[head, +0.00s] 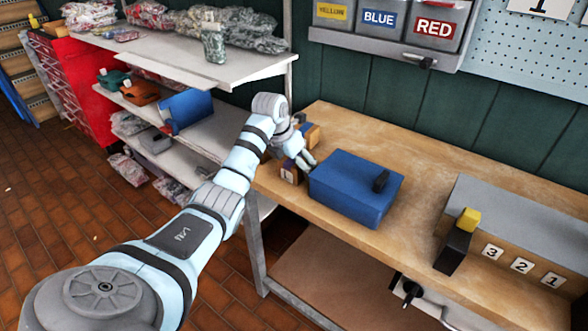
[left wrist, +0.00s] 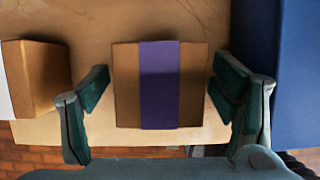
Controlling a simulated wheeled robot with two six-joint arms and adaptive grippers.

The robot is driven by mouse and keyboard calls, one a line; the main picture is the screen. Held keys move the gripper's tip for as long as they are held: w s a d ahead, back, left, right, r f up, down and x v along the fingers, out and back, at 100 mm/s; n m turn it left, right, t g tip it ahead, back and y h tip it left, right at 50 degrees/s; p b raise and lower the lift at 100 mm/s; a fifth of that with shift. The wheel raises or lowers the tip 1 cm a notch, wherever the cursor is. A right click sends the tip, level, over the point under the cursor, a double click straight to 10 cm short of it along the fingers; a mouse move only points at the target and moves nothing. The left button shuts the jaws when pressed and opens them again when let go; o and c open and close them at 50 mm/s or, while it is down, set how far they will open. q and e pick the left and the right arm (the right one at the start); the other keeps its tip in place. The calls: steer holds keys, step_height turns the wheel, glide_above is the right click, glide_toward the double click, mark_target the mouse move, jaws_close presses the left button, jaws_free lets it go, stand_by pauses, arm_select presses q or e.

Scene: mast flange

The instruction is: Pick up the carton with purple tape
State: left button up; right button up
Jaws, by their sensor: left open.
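The carton with purple tape (left wrist: 126,85) is in the middle of the left wrist view, a brown box with a wide purple band across it. It sits on the wooden bench. My left gripper (left wrist: 160,92) is open, with one green finger on each side of the carton and a small gap at each side. In the head view my left gripper (head: 304,159) is low at the bench's left end, beside the blue box. There I cannot clearly tell the purple tape, as the gripper hides part of that spot. My right gripper is not in view.
A blue box (head: 350,192) stands close on the right of the gripper. Another brown carton (left wrist: 37,78) stands left of the taped one. The bench (head: 430,165) is clear behind the blue box. A grey-topped block (head: 520,215) is at right; shelves (head: 180,62) stand at left.

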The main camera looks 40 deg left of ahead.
arm_select(q)
steer(key=shift+r, duration=0.1)
steer(key=c, duration=1.4)
